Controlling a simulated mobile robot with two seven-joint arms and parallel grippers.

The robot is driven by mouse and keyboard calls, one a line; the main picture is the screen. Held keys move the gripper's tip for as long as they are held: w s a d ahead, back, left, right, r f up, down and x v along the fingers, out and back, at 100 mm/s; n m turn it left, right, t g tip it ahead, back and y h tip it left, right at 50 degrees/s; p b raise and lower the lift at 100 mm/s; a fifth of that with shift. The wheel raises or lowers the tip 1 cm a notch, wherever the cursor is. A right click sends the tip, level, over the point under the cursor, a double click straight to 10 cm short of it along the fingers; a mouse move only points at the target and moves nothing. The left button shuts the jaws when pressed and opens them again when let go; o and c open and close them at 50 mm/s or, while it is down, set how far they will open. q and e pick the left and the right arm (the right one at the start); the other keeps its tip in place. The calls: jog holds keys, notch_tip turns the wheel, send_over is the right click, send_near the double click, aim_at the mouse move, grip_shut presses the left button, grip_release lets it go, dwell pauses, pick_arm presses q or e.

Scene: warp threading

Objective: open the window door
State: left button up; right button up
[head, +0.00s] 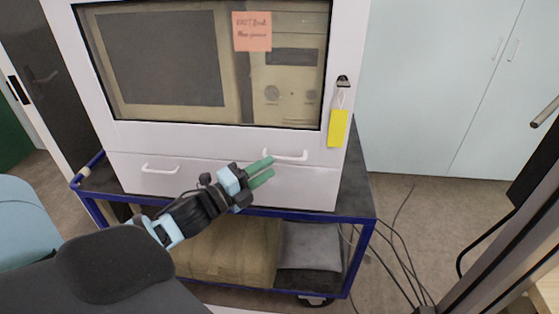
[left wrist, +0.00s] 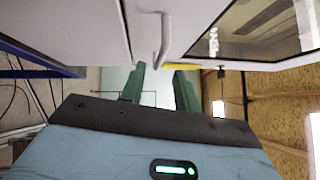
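The white cabinet (head: 225,140) has a large glass window (head: 160,58) in its front. A black latch (head: 343,82) with a hanging yellow tag (head: 338,128) sits at the window's right side. Below the window are a left white handle (head: 160,169) and a right white handle (head: 286,154). My left gripper (head: 265,172), with green fingers, is just in front of the right handle in the head view. In the left wrist view, its fingers (left wrist: 160,78) are apart with nothing between them, and a white handle (left wrist: 165,40) shows just ahead. My right gripper is out of view.
The cabinet stands on a blue-framed cart (head: 350,219) with bundles on its lower shelf. A pink note (head: 252,31) is on the window. Loose cables (head: 400,255) lie on the floor at the right. Pale cupboards (head: 430,80) stand behind; floor right of the cart is partly clear.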

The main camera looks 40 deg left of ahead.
aim_at(279, 162)
pick_arm(q)
jog(key=x, duration=0.4)
jog(key=shift+w+d, duration=0.15)
jog(key=shift+w, duration=0.15)
grip_shut()
